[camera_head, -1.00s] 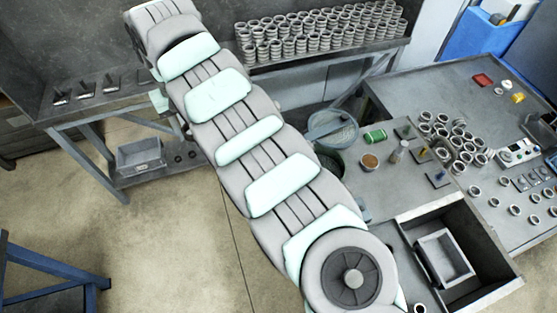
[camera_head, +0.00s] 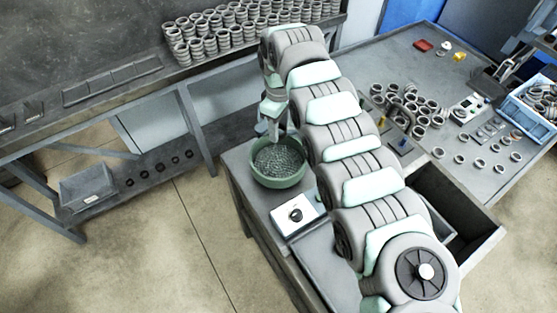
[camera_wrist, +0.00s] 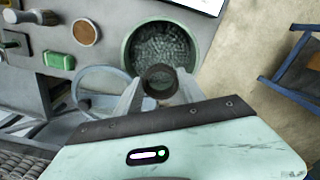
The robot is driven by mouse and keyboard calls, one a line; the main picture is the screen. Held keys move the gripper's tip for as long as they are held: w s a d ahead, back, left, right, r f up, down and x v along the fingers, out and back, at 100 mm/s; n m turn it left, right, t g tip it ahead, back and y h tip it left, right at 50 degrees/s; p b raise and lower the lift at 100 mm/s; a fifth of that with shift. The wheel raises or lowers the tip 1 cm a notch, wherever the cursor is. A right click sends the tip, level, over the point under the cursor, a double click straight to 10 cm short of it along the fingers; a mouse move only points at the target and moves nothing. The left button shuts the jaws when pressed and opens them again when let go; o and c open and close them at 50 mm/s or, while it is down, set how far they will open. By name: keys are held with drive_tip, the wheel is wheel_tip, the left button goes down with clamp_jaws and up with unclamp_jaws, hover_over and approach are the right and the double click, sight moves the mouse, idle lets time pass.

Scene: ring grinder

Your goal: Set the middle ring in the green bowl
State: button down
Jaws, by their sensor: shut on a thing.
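The green bowl (camera_head: 279,165) stands on the left part of the bench, with a grey, grainy fill inside. It also shows in the wrist view (camera_wrist: 128,48), just beyond my fingertips. My gripper (camera_head: 273,132) hangs over the far rim of the bowl. In the wrist view my gripper (camera_wrist: 160,84) is shut on a dark metal ring (camera_wrist: 160,74). The ring overlaps the bowl's near part in that view, and seems to be above the fill. In the head view the ring is too small to make out. Whether it is the middle ring I cannot tell.
A white device with a dark knob (camera_head: 296,214) sits just in front of the bowl. Many rings (camera_head: 420,112) stand on the bench at right, and more are stacked on the back shelf (camera_head: 240,30). A green block (camera_wrist: 58,60) and a round brown-topped pot (camera_wrist: 86,32) lie beside the bowl.

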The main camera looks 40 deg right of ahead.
hover_over(279, 164)
wheel_tip(279, 164, down, 12)
drive_tip(key=shift+a, duration=0.1)
wheel_tip(279, 164, down, 3)
drive_tip(key=shift+a+f, duration=0.1)
drive_tip(key=shift+f, duration=0.25)
drive_tip(key=shift+b, duration=0.3)
drive_tip(key=shift+f, duration=0.15)
drive_tip(key=c, duration=0.7)
unclamp_jaws()
